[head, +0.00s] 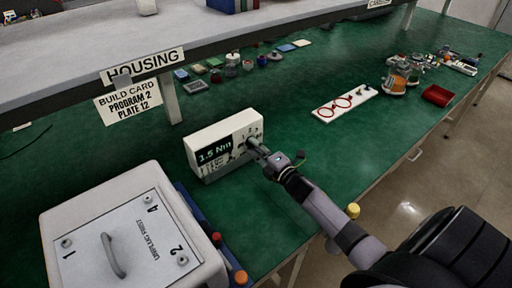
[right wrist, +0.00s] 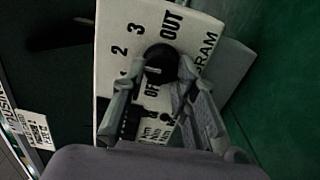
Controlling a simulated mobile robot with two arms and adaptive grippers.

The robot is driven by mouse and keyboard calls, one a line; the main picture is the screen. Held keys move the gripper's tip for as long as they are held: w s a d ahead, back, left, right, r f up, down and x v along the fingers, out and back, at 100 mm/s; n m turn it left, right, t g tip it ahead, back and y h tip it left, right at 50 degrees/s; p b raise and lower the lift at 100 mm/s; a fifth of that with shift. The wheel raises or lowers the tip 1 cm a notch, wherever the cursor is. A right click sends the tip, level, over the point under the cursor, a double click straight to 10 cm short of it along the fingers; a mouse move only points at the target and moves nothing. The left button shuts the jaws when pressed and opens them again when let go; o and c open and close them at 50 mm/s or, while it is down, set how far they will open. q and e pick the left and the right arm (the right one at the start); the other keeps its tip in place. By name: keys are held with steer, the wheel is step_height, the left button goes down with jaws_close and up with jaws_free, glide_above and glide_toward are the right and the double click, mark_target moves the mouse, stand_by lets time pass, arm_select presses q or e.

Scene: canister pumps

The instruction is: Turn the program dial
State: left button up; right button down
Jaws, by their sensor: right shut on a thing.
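The controller box (head: 217,137) is white and stands on the green bench. Its black display (head: 214,151) reads 1.5 Nm. The program dial (right wrist: 162,61) is a round black knob with a white mark, on a panel lettered OFF, 2, 3 and OUT. The mark points left in the right wrist view; a finger partly hides the lettering there, so I cannot tell its exact setting. My right gripper (head: 255,148) is at the box's front, and in the right wrist view (right wrist: 160,75) its fingers are shut on the dial from both sides. My left gripper is not in view.
A build card (head: 128,101) reads PROGRAM 2, PLATE 12, below the shelf (head: 75,50). A large white box with a handle (head: 140,235) stands at front left. A white plate with red rings (head: 345,103) and a red tray (head: 437,96) lie to the right.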

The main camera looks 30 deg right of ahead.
stand_by(0.3)
steer(key=c, duration=1.3)
jaws_free()
steer(key=s, duration=0.8)
steer(key=s+d, duration=0.1)
steer(key=s, duration=0.3)
